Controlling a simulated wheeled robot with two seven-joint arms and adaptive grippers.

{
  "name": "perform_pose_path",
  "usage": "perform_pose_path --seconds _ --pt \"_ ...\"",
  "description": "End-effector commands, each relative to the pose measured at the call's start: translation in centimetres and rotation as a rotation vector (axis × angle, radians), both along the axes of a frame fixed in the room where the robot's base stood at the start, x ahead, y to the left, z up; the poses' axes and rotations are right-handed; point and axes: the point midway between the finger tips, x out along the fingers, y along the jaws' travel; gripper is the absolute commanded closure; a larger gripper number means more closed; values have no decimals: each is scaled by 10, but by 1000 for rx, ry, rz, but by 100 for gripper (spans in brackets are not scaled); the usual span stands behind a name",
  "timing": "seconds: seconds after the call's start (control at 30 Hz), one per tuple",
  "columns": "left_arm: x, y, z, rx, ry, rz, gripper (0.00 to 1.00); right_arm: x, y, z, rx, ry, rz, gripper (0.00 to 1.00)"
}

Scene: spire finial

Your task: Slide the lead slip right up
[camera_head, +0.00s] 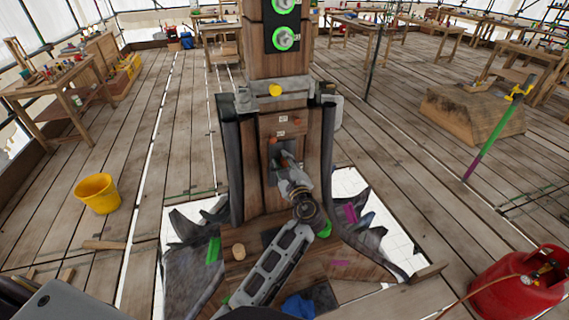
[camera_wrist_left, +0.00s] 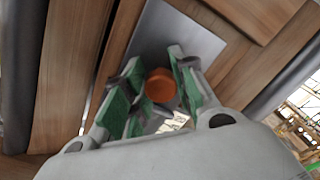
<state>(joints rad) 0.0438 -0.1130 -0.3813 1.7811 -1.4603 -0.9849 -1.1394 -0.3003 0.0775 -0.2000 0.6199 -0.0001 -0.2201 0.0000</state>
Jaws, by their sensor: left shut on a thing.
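The lead slip (camera_head: 287,147) is a flat grey plate in a recess on the front of the wooden spire (camera_head: 312,150). In the left wrist view the slip (camera_wrist_left: 205,42) stands behind an orange knob (camera_wrist_left: 160,86). My left gripper (camera_head: 284,164) reaches up to the slip in the head view and covers its lower part. In the left wrist view its green-padded fingers (camera_wrist_left: 152,80) are shut on the orange knob, one on each side. The slip's lower edge is hidden by the gripper. My right gripper is in neither view.
Dark lead sheets (camera_head: 234,170) flank the recess. A grey clamp bar with a yellow knob (camera_head: 275,90) crosses the spire above. Torn lead (camera_head: 375,235) spreads around the base. A yellow bucket (camera_head: 97,193) stands left and a red gas bottle (camera_head: 515,285) lower right.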

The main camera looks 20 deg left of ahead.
Motion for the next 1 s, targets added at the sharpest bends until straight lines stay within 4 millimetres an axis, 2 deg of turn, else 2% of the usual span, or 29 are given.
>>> perform_pose_path --seconds 0.03,0.1,0.53,0.57,0.7,1.0 --pt "1 0 10 2 -9 0 100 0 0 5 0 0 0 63" --pt "1 0 13 2 -9 0 100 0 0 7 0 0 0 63" --pt "1 0 17 3 -14 -1 100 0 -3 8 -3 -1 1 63" --pt "1 0 17 4 -15 0 71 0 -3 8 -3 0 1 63" --pt "1 1 16 3 -12 1 53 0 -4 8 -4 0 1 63" --pt "0 0 12 2 -5 1 51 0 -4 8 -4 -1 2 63"
